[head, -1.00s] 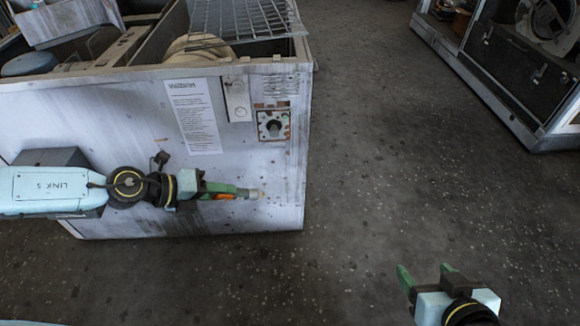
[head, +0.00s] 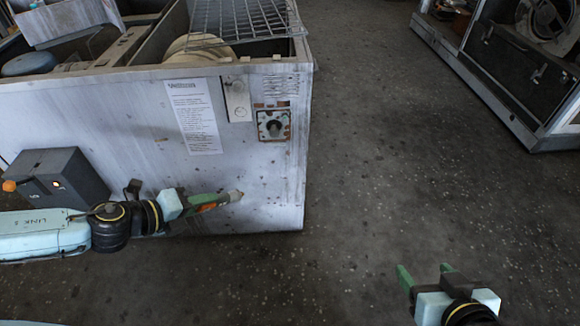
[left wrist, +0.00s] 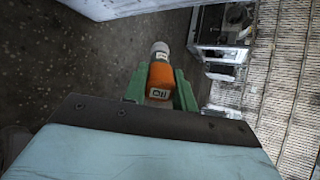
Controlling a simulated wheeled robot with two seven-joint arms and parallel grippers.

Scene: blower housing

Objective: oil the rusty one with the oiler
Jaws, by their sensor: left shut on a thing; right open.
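My left gripper (head: 206,201) is shut on the oiler (head: 208,207), in front of the housing's white front panel. In the left wrist view the oiler (left wrist: 161,77) is an orange bottle with a label and a pale tip, between the green fingers. In the head view its tip points right, and the fingers hide part of its body. A square plate with rust-brown patches and a dark round centre (head: 273,125) is on the panel, above and right of the oiler and apart from it. My right gripper (head: 425,279) is open and empty at the lower right, over the floor.
The blower housing (head: 120,130) is open on top, with a wire rack (head: 240,20) over it. A printed sheet (head: 194,115) and a small pale plate (head: 237,98) are on its panel. A grey box (head: 60,175) is at left. The floor (head: 390,160) at right is clear.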

